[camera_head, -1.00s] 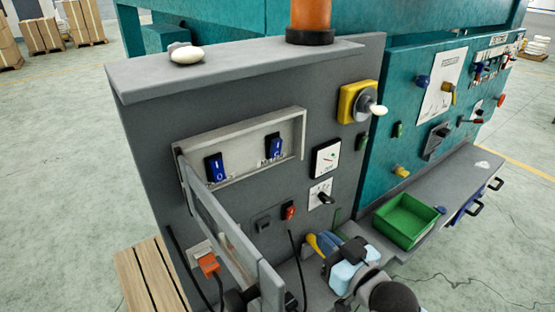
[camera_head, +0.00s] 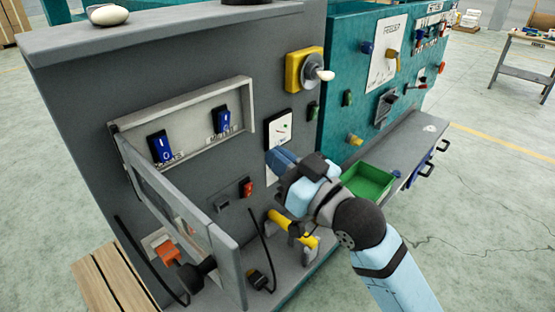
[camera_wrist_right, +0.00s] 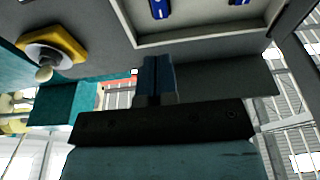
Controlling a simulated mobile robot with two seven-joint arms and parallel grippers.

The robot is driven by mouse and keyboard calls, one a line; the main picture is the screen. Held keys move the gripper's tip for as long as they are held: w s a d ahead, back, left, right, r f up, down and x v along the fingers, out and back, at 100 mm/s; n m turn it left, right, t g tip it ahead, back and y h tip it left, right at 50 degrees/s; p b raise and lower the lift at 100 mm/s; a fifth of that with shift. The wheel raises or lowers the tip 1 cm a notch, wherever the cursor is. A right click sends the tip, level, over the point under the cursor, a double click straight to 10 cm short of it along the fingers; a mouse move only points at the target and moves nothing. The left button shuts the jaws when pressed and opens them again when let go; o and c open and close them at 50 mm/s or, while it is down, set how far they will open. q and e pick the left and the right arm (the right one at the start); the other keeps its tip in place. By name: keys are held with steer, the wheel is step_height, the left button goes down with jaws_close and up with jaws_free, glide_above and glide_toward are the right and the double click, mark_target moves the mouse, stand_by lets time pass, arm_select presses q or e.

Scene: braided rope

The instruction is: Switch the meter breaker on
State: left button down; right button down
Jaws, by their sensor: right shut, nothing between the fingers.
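Two blue rocker switches sit in a pale recessed box (camera_head: 190,115) on the grey panel. The left switch (camera_head: 159,147) and right switch (camera_head: 222,120) both have labels under them, too small to read surely. Which way each is tipped is hard to tell. Both show partly at the top of the right wrist view, the left one (camera_wrist_right: 239,2) and the right one (camera_wrist_right: 159,9). The box's hinged cover (camera_head: 170,195) stands open toward me. My left gripper is out of view.
A yellow-based knob (camera_head: 305,70) juts out above the gauge. A red switch (camera_head: 246,187), an orange plug (camera_head: 167,251) and black cables lie below the box. A yellow handle (camera_head: 280,218) is under my arm. A green bin (camera_head: 368,182) stands on the ledge at right.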

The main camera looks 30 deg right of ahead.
mark_target(226, 118)
steer(key=p+x, duration=0.2)
steer(key=x, duration=0.8)
steer(key=shift+w+r+p, duration=0.1)
steer(key=shift+p, duration=0.3)
steer(key=shift+w+a, duration=0.3)
steer(key=shift+w, duration=0.3)
